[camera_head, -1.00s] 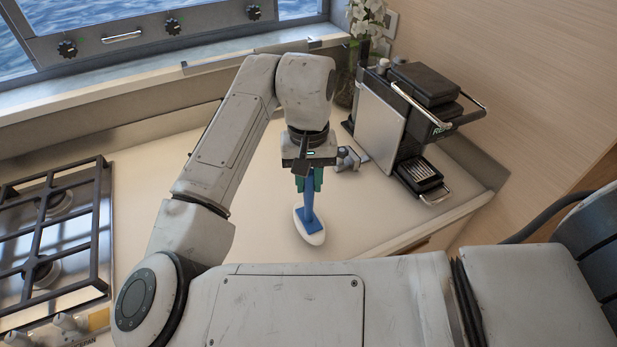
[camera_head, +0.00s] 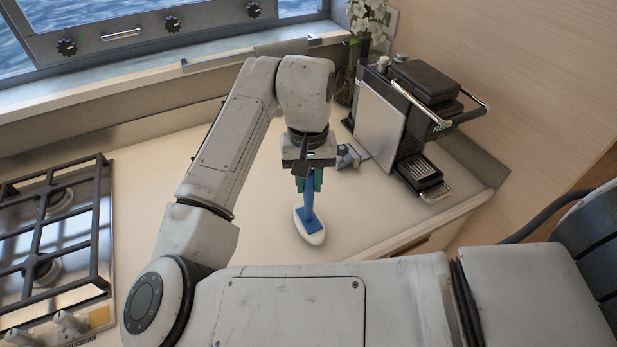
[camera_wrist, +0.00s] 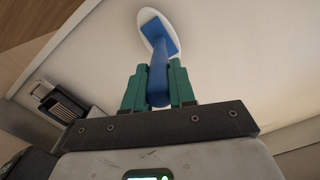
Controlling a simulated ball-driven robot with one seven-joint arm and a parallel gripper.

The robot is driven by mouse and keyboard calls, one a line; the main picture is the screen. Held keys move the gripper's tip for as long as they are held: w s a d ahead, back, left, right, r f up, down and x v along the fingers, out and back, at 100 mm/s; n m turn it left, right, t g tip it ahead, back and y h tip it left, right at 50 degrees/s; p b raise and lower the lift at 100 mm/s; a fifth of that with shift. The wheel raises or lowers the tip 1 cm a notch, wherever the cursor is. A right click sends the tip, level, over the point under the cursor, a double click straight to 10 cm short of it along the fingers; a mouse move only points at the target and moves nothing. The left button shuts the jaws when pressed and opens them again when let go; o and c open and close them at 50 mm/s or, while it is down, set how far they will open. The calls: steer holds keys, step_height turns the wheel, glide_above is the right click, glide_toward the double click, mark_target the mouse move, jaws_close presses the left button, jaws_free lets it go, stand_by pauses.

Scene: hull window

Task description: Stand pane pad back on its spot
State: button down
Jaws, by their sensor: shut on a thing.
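The pane pad (camera_head: 309,226) has a blue handle and a blue-backed white oval pad. In the head view it is below my gripper (camera_head: 308,184), over the bare counter, with the pad end lowest. My gripper's green fingers are shut on the blue handle. In the wrist view the pad (camera_wrist: 160,36) lies beyond the fingertips (camera_wrist: 158,80), with the handle between them. I cannot tell whether the pad touches the counter. Its marked spot is not visible in these views.
A coffee machine (camera_head: 400,120) stands right of my gripper, with a flower vase (camera_head: 347,85) behind. A gas hob (camera_head: 55,225) is at the left. The window frame (camera_head: 150,35) runs along the back. The cream counter (camera_head: 150,200) between is mostly clear.

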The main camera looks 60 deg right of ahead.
steer(key=shift+f, duration=0.6)
steer(key=c, duration=0.8)
jaws_free()
steer(key=shift+c, duration=0.2)
step_height(320, 180, up, 6)
steer(key=p, duration=0.4)
steer(key=shift+d+f+p, duration=0.1)
steer(key=shift+p, duration=0.25)
steer(key=shift+w+r, duration=0.1)
steer(key=shift+r, duration=1.05)
